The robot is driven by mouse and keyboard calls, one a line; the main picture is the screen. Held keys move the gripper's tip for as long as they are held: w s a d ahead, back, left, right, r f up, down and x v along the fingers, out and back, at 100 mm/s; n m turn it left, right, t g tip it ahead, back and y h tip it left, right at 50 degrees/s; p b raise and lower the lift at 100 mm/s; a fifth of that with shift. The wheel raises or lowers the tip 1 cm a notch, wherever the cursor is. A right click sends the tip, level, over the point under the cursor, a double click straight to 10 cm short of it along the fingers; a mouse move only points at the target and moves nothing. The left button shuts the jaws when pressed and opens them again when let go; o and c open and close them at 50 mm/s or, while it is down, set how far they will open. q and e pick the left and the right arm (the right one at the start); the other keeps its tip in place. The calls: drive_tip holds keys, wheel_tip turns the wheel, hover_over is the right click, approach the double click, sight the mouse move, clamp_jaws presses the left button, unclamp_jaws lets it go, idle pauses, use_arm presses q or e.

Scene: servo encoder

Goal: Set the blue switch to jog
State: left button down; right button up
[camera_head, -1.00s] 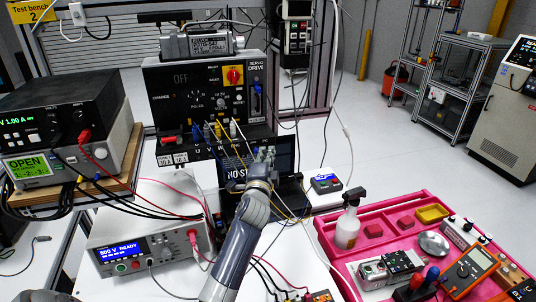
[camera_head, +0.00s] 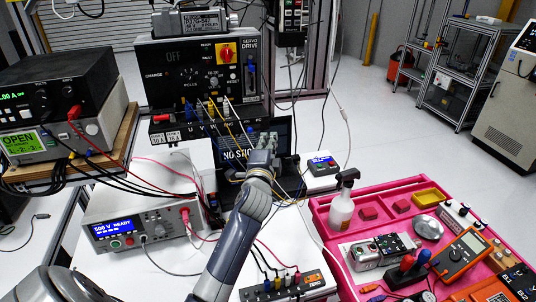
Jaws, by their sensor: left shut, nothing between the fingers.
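The black servo drive (camera_head: 160,88) stands at the back, with a red-and-yellow rotary switch (camera_head: 226,53). A narrow blue switch (camera_head: 251,72) sits upright in a slot at the right of its front panel. Its setting and labels are too small to read. My left gripper (camera_head: 266,141) is shut and empty. It is in front of the dark laptop screen, below and slightly right of the blue switch and apart from it. My grey left arm reaches up from the bottom edge. My right gripper is not in view.
Yellow, white and other leads (camera_head: 232,120) hang from the drive close to my gripper. A white tester (camera_head: 120,227) stands left, and a small blue-screen box (camera_head: 322,163) right. A pink tray (camera_head: 319,212) with tools and a spray bottle (camera_head: 342,205) lies at right.

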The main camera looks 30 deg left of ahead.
use_arm(q)
drive_tip(key=v, duration=0.2)
drive_tip(key=b+v, duration=0.1)
drive_tip(key=v, duration=0.1)
drive_tip(key=shift+s+d, duration=0.2)
drive_tip(key=shift+d, duration=0.15)
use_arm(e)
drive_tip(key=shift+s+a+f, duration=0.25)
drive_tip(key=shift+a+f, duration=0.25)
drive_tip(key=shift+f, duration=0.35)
use_arm(q)
drive_tip(key=shift+f, duration=0.1)
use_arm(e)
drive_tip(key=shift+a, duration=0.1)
